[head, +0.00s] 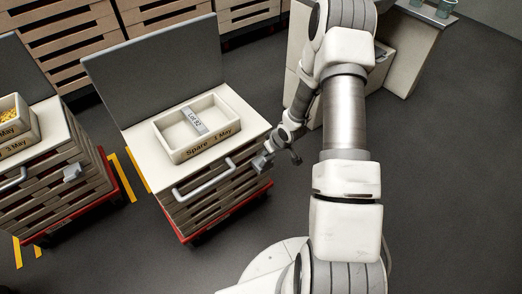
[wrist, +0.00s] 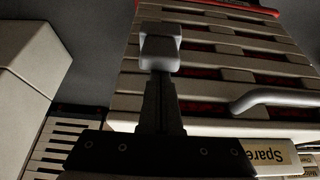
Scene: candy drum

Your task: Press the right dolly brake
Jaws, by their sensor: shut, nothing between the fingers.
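The right dolly has a slatted wooden body on a red base (head: 190,240), with a pale top. A grey block-shaped brake (head: 261,163) sits on its front at the right, beside the curved grey handle (head: 205,180). My gripper (head: 271,150) is shut and empty at the brake's upper right. In the wrist view, my dark fingers (wrist: 160,105) point at the grey brake (wrist: 160,50), and their tips overlap it. I cannot tell whether they touch it. The handle (wrist: 270,98) lies to the right there.
An open tray (head: 184,145) labelled "Spare 1 May" stands on the dolly top. A second dolly (head: 70,205) on the left has a similar grey block (head: 72,172). Yellow stripes (head: 122,177) mark the floor between them. Clear grey floor lies in front.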

